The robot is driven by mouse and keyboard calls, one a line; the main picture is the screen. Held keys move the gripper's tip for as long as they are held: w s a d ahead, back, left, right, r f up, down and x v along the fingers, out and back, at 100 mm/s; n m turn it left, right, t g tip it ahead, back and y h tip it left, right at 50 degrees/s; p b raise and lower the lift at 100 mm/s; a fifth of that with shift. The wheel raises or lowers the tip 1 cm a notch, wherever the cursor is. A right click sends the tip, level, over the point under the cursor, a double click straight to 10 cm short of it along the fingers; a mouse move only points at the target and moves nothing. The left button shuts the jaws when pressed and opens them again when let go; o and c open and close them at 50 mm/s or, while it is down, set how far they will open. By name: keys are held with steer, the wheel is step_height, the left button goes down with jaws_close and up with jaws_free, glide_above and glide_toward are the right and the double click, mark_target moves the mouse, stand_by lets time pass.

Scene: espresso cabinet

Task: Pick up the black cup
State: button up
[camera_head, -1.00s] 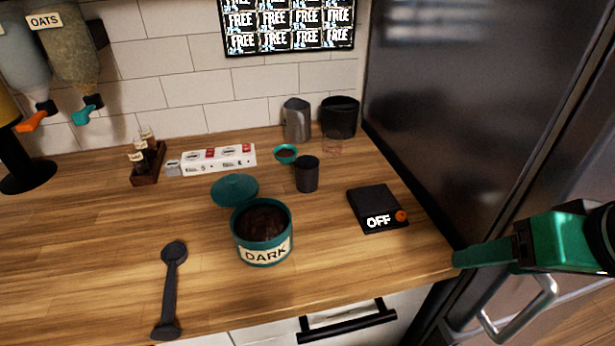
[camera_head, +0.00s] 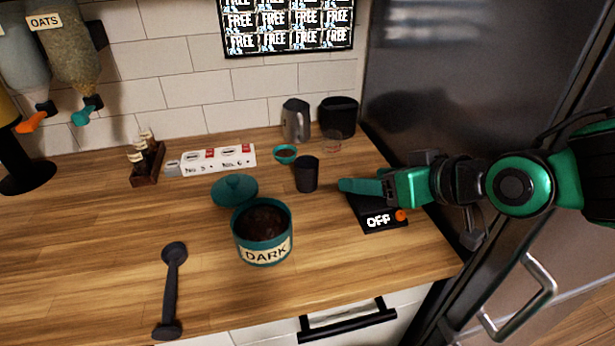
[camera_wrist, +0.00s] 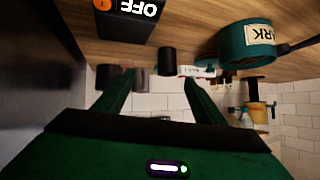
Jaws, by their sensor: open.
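The small black cup (camera_head: 307,174) stands upright on the wooden counter, just right of the teal jar. In the wrist view the black cup (camera_wrist: 168,61) appears ahead, between the two fingertips in the picture and apart from them. My gripper (camera_head: 346,185) is open and empty, with its green fingers pointing left at the cup from the right, over the scale. A clear gap remains between fingertips and cup. In the wrist view both fingers of my gripper (camera_wrist: 157,85) are spread wide.
The teal DARK jar (camera_head: 263,252) is left of and nearer than the cup, with its lid (camera_head: 235,189) behind. A teal bowl (camera_head: 286,153), metal pitcher (camera_head: 296,121), clear glass and black bin (camera_head: 338,114) stand behind. The scale (camera_head: 380,221) lies under my arm; the fridge rises right.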

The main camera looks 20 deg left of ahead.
steer(key=n+y, duration=0.2)
glide_toward(315, 169)
steer(key=shift+w+a+f+t, duration=0.25)
steer(key=shift+a+f, duration=0.15)
steer(key=shift+a, duration=0.15)
steer(key=shift+w+a+f+t, duration=0.2)
steer(key=shift+a+f, duration=0.15)
steer(key=shift+a, duration=0.25)
steer(key=x, duration=0.5)
steer(key=shift+w, duration=0.1)
steer(key=shift+x, duration=2.65)
steer(key=shift+f, duration=0.15)
steer(key=c, duration=1.2)
